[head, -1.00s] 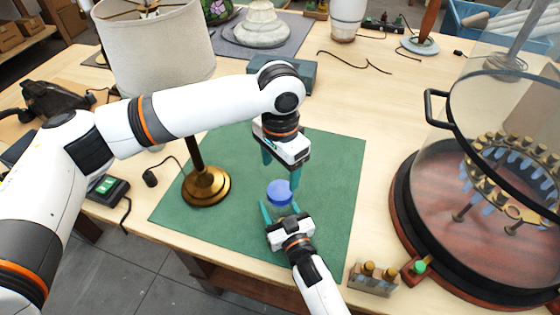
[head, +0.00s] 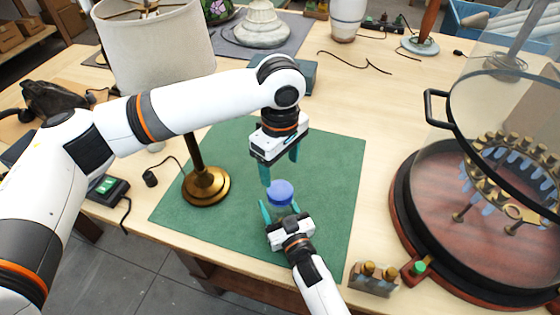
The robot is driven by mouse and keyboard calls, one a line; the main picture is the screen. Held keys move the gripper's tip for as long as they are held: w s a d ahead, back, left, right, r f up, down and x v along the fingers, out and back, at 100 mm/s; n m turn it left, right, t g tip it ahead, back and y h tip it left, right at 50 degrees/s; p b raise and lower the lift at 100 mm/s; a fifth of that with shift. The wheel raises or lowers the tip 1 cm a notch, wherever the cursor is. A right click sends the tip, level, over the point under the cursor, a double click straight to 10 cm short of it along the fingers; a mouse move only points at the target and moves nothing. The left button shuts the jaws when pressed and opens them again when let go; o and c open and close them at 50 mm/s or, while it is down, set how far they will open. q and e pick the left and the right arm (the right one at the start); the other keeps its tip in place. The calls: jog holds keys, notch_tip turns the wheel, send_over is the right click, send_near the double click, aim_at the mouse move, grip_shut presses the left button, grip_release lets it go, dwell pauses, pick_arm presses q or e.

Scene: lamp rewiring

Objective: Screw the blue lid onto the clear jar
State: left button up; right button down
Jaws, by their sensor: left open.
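The blue lid (head: 280,191) sits on top of the clear jar (head: 282,210), which stands on the green mat (head: 335,190). Whether the lid is threaded on cannot be seen. My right gripper (head: 280,210) comes from the front with its teal fingers on either side of the jar, shut on it below the lid. The jar is mostly hidden by the lid and this gripper. My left gripper (head: 280,173) points down just above and behind the lid. Its two teal fingers are apart, with nothing between them.
A large glass-covered device (head: 430,230) is at the right. A small block with brass pieces (head: 374,278) lies at the front edge. The mat's right side is clear.

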aim_at(280, 190)
dwell(0.3)
pick_arm(q)
jog(key=shift+f, duration=4)
